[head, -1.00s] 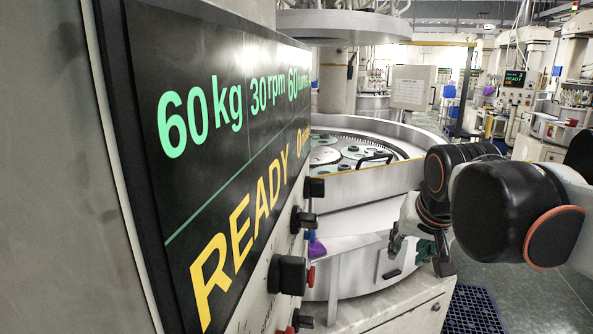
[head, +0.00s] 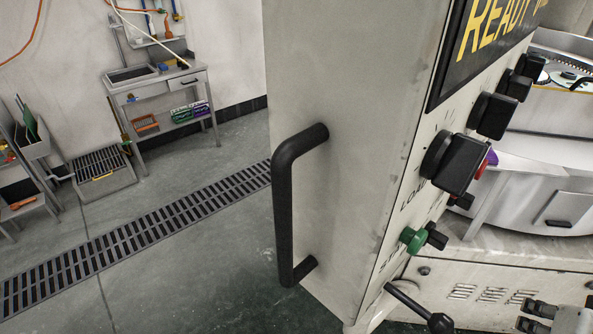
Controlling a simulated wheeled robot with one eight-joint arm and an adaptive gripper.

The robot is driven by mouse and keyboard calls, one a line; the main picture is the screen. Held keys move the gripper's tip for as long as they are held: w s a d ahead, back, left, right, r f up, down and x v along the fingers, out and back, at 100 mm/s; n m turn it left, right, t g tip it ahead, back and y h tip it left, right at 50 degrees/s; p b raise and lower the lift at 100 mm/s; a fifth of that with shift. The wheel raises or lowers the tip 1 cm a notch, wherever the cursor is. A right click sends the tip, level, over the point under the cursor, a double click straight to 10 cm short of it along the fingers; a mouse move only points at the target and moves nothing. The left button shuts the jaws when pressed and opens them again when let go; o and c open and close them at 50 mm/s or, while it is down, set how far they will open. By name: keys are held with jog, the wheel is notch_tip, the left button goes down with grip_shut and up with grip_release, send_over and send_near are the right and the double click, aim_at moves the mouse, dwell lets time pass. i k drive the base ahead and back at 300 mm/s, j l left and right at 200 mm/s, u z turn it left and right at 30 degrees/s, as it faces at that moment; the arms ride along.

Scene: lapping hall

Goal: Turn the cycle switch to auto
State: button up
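The control panel (head: 395,225) is seen at a steep angle on the machine's cabinet. A large black rotary switch (head: 455,162) with a block-shaped handle sticks out of it. Smaller black knobs (head: 493,115) sit above and behind it. The labels are too oblique to read fully, so I cannot tell which is the cycle switch or where it points. Dark jointed parts (head: 538,314) beside a pale piece at the bottom right corner may belong to my gripper. They are cut off by the frame, apart from the switches, and their opening cannot be made out.
A green button (head: 413,239) and a black ball-ended lever (head: 422,307) stick out low on the panel. A black grab handle (head: 286,205) projects from the cabinet's side. A steel bench (head: 158,80) stands at the back left. The floor (head: 190,270) at left is open, crossed by a drain grate (head: 130,240).

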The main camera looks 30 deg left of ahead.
aim_at(465, 202)
jog(key=k+u, duration=0.2)
jog(key=u, duration=0.25)
jog(key=k+j+u, duration=0.15)
jog(key=u, duration=0.35)
jog(key=j+u, duration=0.1)
jog(key=u, duration=0.3)
jog(key=k+l+z, duration=0.1)
jog(key=z, duration=0.35)
jog(key=l+z, duration=0.1)
jog(key=z, duration=0.35)
jog(key=l+z, duration=0.15)
jog(key=z, duration=0.3)
jog(key=k+l, duration=0.05)
